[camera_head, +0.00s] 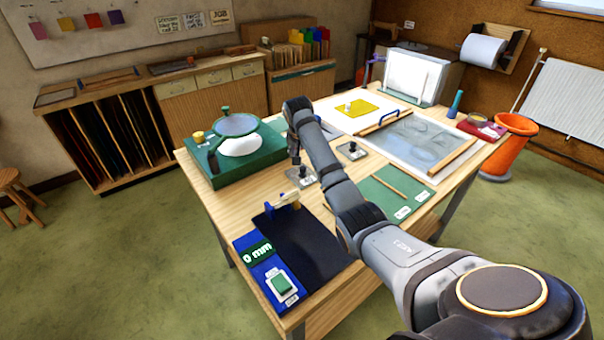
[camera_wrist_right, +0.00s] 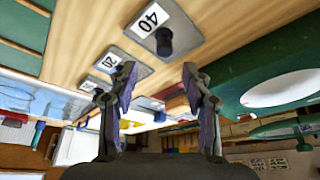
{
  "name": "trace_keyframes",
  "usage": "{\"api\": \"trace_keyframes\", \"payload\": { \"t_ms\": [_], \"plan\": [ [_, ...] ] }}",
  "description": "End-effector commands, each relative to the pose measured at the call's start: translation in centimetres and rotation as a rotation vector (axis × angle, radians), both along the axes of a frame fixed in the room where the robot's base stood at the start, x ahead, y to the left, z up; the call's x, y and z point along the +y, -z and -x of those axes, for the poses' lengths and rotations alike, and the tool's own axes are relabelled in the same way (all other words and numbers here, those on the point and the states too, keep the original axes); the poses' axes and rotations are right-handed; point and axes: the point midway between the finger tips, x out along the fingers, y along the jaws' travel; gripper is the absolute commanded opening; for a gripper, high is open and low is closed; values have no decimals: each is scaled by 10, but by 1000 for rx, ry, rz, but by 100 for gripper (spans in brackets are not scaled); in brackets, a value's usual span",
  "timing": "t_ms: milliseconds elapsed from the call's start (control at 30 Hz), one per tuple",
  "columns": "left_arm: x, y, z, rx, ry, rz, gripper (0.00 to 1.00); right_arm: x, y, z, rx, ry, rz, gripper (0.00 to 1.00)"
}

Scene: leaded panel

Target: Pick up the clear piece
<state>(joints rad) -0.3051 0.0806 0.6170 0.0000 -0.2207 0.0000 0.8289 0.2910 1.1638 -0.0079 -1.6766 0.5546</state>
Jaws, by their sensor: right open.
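A translucent grey glass-like sheet (camera_head: 418,140) with faint curved outlines lies on the white board at the right of the table. I cannot make out for certain which thing is the clear piece. My right gripper (camera_head: 294,152) hangs over the middle of the table, left of that sheet; its fingers are small and partly lost against the background. In the right wrist view my right gripper (camera_wrist_right: 160,95) is open, with nothing visible between its two fingers. My left gripper is not in view.
Knobbed plates, one marked 40 (camera_wrist_right: 155,28), lie near the gripper. A green stand (camera_head: 203,168) with a round lens is left. A dark mat (camera_head: 310,240) is in front, a green mat (camera_head: 390,182) to the right. A yellow square (camera_head: 360,110) lies behind.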

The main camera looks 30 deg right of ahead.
Motion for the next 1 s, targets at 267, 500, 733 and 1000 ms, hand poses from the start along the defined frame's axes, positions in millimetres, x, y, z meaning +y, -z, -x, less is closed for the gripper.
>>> {"api": "trace_keyframes", "payload": {
  "t_ms": [267,500,733,1000],
  "plan": [
    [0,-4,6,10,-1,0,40,-8,27,-8,0,0,0,49],
    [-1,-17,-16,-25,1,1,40,-12,50,-16,4,1,-1,49],
    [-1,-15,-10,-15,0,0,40,-18,75,-23,1,0,1,49],
    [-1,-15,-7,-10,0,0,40,-19,75,-24,-1,0,1,41]
  ]
}}
